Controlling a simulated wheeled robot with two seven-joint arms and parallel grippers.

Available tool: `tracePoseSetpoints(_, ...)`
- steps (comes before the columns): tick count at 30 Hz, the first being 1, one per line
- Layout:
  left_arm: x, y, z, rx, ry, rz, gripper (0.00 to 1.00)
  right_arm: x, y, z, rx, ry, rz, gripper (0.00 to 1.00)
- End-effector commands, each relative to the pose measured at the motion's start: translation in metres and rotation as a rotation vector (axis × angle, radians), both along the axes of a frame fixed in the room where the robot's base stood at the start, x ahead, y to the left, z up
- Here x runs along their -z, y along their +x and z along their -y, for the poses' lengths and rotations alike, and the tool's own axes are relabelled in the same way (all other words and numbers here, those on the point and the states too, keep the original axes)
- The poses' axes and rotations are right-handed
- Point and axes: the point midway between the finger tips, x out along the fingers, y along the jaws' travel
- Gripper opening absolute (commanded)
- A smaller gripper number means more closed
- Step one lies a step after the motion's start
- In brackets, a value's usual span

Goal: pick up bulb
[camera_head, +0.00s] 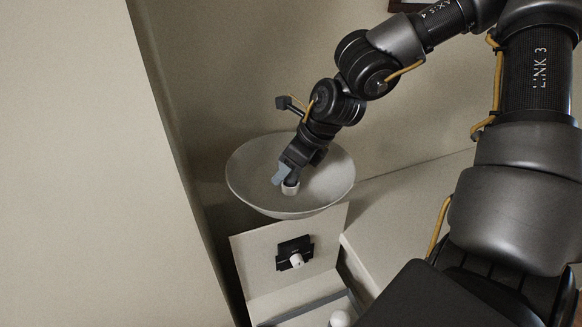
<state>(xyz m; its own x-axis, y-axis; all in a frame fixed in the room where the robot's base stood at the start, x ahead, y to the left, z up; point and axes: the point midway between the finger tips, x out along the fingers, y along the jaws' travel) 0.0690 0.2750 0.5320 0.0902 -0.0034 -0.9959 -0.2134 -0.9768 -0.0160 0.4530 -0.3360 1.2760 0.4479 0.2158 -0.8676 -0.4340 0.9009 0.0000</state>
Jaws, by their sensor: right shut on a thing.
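My right gripper (284,180) reaches in from the upper right and points down over a wide pale bowl (245,183). It is shut on a small white bulb (290,188), which shows just below the fingertips, inside the outline of the bowl. I cannot tell whether the bulb touches the bowl. Another white bulb-like piece (297,260) sits in a black holder (283,250) on the pale panel below the bowl. A round white object (340,318) is partly cut off at the bottom edge. My left gripper is not in view.
The pale panel (255,275) stands upright below the bowl, with a ledge at its foot. A large beige wall (80,160) fills the left side. A pale surface (405,215) lies to the right, partly behind my arm.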

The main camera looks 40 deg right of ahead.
Motion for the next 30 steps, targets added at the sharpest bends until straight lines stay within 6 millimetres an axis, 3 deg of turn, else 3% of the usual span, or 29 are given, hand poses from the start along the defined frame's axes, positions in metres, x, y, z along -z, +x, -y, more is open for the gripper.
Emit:
tracePoseSetpoints(11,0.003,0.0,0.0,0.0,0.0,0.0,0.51,-0.004,0.001,0.0,0.0,0.0,0.002,0.24)
tracePoseSetpoints(14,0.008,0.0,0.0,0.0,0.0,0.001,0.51,-0.014,0.002,0.0,-0.001,-0.002,0.007,0.24)
tracePoseSetpoints(24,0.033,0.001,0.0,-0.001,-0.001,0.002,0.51,-0.079,0.001,0.0,0.001,0.0,0.007,0.24)
tracePoseSetpoints(30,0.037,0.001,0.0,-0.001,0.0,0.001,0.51,-0.098,0.0,0.0,0.0,0.0,0.001,0.24)
